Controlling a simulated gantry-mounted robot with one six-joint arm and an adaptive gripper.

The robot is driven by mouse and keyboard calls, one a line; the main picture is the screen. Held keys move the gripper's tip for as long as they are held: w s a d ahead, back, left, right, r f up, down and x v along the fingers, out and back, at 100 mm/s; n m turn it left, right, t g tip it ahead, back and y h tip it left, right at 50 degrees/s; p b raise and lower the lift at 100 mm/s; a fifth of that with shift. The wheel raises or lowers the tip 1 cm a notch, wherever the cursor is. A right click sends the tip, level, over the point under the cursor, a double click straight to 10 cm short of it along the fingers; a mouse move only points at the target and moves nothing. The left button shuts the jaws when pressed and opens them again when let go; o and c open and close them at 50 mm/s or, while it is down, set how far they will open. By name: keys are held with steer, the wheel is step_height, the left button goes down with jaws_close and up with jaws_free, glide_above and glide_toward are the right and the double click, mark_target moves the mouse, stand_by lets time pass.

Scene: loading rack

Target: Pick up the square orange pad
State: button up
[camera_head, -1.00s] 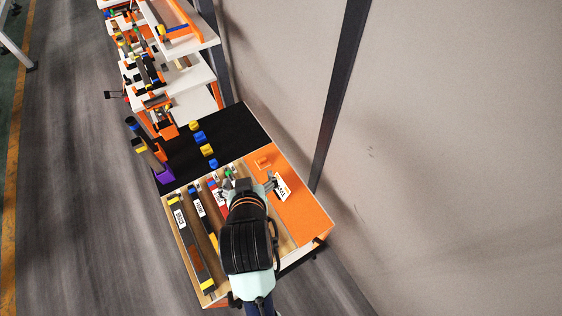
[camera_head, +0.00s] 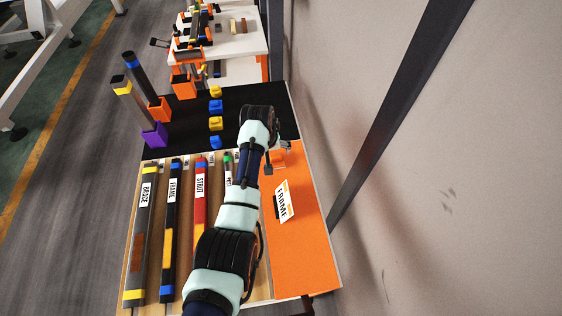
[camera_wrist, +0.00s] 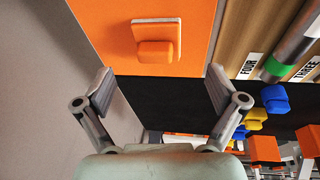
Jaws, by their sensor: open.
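The square orange pad (camera_wrist: 172,30) lies on the orange board (camera_wrist: 105,25), with a thin pale edge and an orange block-shaped knob (camera_wrist: 155,53) on it. In the head view the pad (camera_head: 280,162) is at the far end of the orange board, partly hidden by my gripper. My gripper (camera_wrist: 160,82) is open and empty. In the wrist view the pad lies ahead of the fingertips, roughly centred between them, and neither finger visibly touches it.
A FRAME card (camera_head: 285,202) stands on the orange board nearer to me. Labelled bars (camera_head: 171,225) lie in wooden slots to the left. Yellow and blue blocks (camera_head: 215,123) sit on the black mat (camera_head: 185,110). A grey wall (camera_head: 400,200) is at the right.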

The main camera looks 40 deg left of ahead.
mark_target(274, 156)
steer(key=b+x, duration=0.3)
steer(key=x, duration=0.3)
steer(key=shift+w+r, duration=0.1)
steer(key=shift+r, duration=0.05)
steer(key=c, duration=1.2)
